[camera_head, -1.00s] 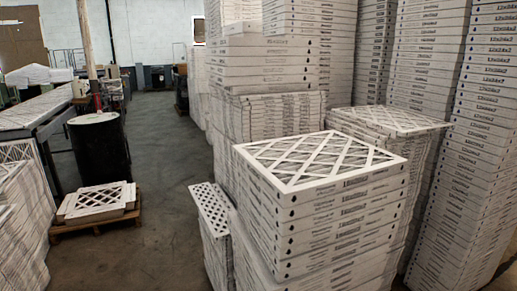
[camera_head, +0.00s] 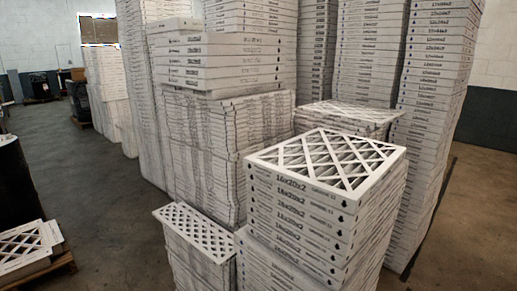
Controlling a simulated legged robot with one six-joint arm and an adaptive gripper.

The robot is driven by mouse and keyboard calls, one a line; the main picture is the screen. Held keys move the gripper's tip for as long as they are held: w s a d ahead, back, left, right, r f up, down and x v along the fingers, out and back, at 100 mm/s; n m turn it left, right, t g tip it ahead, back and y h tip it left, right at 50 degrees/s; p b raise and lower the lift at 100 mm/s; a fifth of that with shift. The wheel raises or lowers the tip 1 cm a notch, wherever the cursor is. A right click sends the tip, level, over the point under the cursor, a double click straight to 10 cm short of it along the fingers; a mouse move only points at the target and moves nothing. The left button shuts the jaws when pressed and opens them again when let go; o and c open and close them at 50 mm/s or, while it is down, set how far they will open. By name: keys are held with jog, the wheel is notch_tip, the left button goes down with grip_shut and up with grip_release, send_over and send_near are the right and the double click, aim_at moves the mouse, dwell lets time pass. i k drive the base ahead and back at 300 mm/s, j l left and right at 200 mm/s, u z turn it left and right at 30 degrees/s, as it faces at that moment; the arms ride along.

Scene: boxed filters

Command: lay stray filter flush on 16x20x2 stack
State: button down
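The stack labelled 16x20x2 (camera_head: 291,219) stands in the front, right of the middle. Its filters are white-framed boxes, one on another. The top filter (camera_head: 325,160) lies face up with a lattice over dark pleats and looks roughly in line with those below. White lattice-faced filters (camera_head: 22,246) lie in a low pile at the lower left, cut by the picture edge. I cannot tell which filter is the stray one. My gripper is not in view.
A lower stack with a lattice top (camera_head: 205,230) stands just left of the front stack. Tall stacks (camera_head: 440,100) crowd behind and right. The low pile rests on a wooden pallet (camera_head: 55,272) by a black drum (camera_head: 14,185). Grey floor (camera_head: 100,185) lies open at the left.

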aim_at(331, 158)
jog(key=i+j+z, duration=0.25)
jog(key=j, duration=0.4)
jog(key=i+j+z, duration=0.2)
jog(key=j, duration=0.5)
jog(key=j+z, duration=0.25)
jog(key=j, duration=0.45)
